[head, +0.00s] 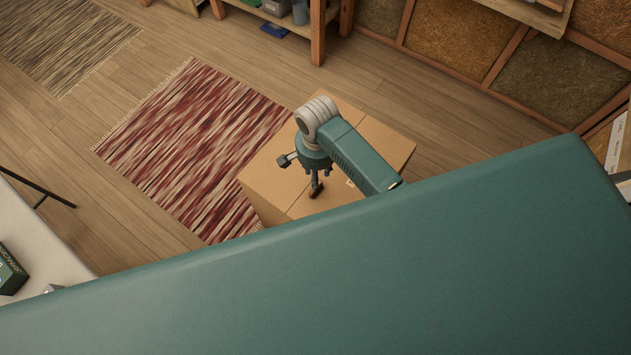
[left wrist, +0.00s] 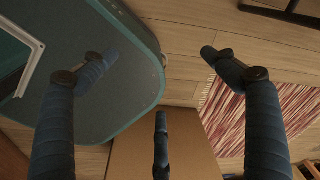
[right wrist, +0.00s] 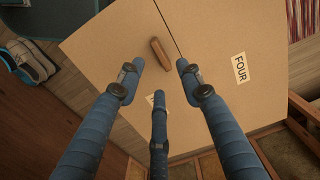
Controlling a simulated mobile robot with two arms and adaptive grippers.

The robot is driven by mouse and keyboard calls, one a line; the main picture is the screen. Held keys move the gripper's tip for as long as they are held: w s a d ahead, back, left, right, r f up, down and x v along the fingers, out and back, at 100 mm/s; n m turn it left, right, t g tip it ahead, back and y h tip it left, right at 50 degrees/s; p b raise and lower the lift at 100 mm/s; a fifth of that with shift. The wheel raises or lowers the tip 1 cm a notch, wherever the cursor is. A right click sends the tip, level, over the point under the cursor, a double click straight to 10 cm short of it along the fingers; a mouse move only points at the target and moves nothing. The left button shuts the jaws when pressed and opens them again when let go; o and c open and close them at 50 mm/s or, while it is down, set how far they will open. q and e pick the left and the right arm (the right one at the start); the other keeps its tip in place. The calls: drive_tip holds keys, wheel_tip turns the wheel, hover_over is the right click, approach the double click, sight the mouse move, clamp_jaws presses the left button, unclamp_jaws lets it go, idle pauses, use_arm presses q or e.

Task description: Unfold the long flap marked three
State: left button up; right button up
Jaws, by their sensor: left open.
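A closed cardboard box (head: 375,135) stands on the floor; its top also fills much of the right wrist view (right wrist: 225,35). A seam divides two long flaps there. One flap bears the label FOUR (right wrist: 240,68). The other carries a brown handle-like piece (right wrist: 160,55) and a white label (right wrist: 153,98), mostly hidden by a finger and unreadable. My right gripper (head: 314,190) points down over the box, fingers apart and empty (right wrist: 159,66). My left gripper (left wrist: 158,60) is open and empty, beside my base, with a cardboard surface (left wrist: 195,150) below in its view.
A red striped rug (head: 190,140) lies left of the box. Insulation panels (head: 455,45) line the wall behind. A pale table (head: 35,245) is at left. Shoes (right wrist: 28,58) lie near the box.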

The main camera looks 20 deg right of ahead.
drive_tip(key=f, duration=0.5)
drive_tip(key=shift+s+b, duration=0.2)
drive_tip(key=shift+b, duration=0.1)
wheel_tip(320, 180, down, 4)
drive_tip(key=shift+r, duration=0.25)
drive_tip(key=c, duration=0.7)
use_arm(q)
drive_tip(key=shift+s+a+f, duration=0.2)
drive_tip(key=shift+s+f, duration=0.4)
drive_tip(key=shift+s, duration=0.2)
use_arm(e)
clamp_jaws()
